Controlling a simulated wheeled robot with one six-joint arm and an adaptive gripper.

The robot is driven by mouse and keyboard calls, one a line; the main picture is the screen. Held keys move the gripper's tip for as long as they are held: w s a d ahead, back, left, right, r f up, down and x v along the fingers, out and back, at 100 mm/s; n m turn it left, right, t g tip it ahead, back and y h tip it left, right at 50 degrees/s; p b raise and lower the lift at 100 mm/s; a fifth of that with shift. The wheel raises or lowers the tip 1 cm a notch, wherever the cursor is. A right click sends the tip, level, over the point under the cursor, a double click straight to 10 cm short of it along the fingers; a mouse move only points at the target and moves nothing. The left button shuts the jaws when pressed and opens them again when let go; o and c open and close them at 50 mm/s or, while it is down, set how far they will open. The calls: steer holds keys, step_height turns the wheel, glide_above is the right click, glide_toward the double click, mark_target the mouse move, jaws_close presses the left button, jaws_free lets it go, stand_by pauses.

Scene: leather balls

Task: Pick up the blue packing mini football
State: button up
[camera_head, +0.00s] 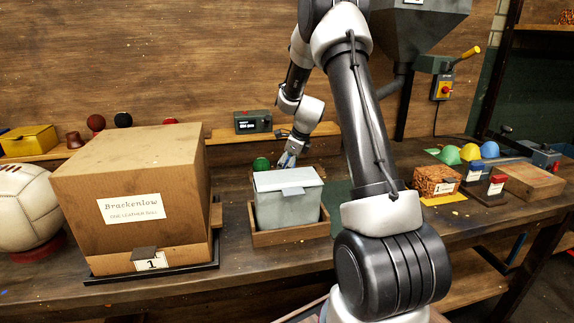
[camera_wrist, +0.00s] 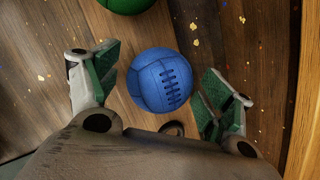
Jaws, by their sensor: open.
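The blue mini football (camera_wrist: 160,80), with dark lacing, lies on a wooden surface in the wrist view. My gripper (camera_wrist: 161,66) is open, with one green-padded finger to the left of the ball and one to the right. A gap shows between the ball and each finger, so I do not see contact. In the head view my gripper (camera_head: 290,155) is low behind the grey-lidded box; the blue ball is mostly hidden there.
A green ball (camera_wrist: 127,3) lies just beyond the blue one; it also shows in the head view (camera_head: 261,163). A grey box (camera_head: 285,205) in a wooden tray stands in front. A large cardboard box (camera_head: 135,185) and a cream ball (camera_head: 25,208) stand left.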

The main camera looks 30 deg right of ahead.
steer(key=c, duration=1.2)
